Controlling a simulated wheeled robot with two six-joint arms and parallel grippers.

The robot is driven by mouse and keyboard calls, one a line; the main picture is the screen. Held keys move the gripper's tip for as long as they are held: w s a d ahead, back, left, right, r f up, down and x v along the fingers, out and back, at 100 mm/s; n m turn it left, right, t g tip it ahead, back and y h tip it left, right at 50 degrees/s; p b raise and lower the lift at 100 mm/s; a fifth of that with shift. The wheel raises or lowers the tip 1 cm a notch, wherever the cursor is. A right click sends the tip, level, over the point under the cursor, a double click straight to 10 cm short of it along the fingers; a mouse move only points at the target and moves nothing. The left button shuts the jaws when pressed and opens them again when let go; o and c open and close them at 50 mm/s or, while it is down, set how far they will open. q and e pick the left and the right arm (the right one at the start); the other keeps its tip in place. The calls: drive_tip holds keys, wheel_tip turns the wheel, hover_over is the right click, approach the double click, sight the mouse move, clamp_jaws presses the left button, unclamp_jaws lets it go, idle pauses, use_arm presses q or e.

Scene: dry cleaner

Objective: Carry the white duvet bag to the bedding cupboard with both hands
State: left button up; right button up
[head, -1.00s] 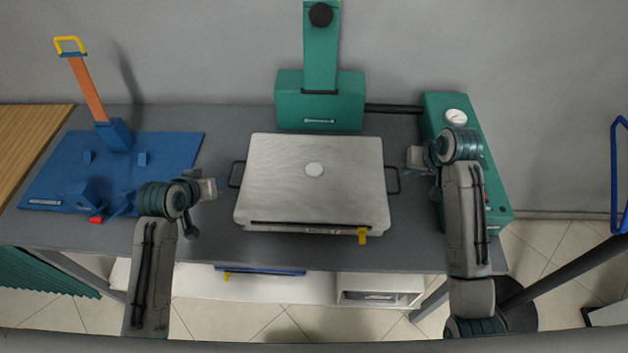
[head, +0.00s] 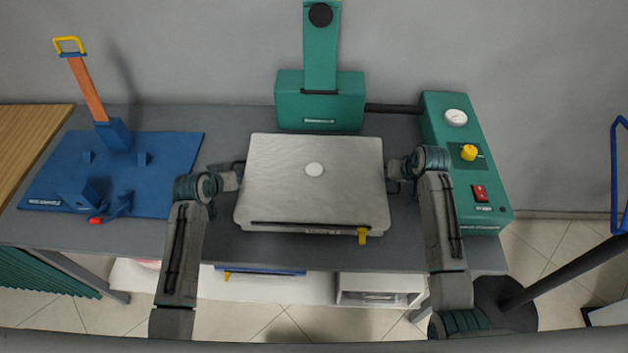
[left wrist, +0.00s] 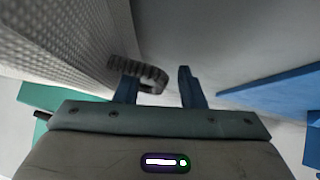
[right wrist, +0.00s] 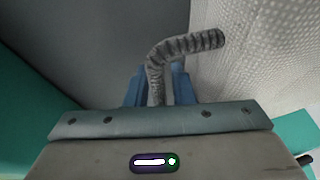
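The white duvet bag (head: 290,185) lies flat on the grey table. It is pale and boxy, with a round disc on top, a yellow tag at its front and a dark handle on each side. My left gripper (head: 230,177) is at its left side. In the left wrist view, the left gripper (left wrist: 158,88) is open, with the grey ribbed handle (left wrist: 152,74) by its fingertips. My right gripper (head: 397,171) is at the right side. In the right wrist view, the other handle (right wrist: 188,43) runs down between the fingers (right wrist: 158,84), which look slightly apart.
A green press (head: 320,95) stands behind the bag. A green control box (head: 460,205) with a gauge and red switch is close on the right. A blue board (head: 165,180) with an orange-handled device lies on the left. A white shelf (head: 190,285) is below the table.

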use_arm(q)
drive_tip(key=c, duration=0.6)
use_arm(e)
clamp_jaws()
use_arm(q)
clamp_jaws()
idle(0.4)
drive_tip(key=shift+r, duration=0.1)
use_arm(e)
drive_tip(key=shift+r, duration=0.1)
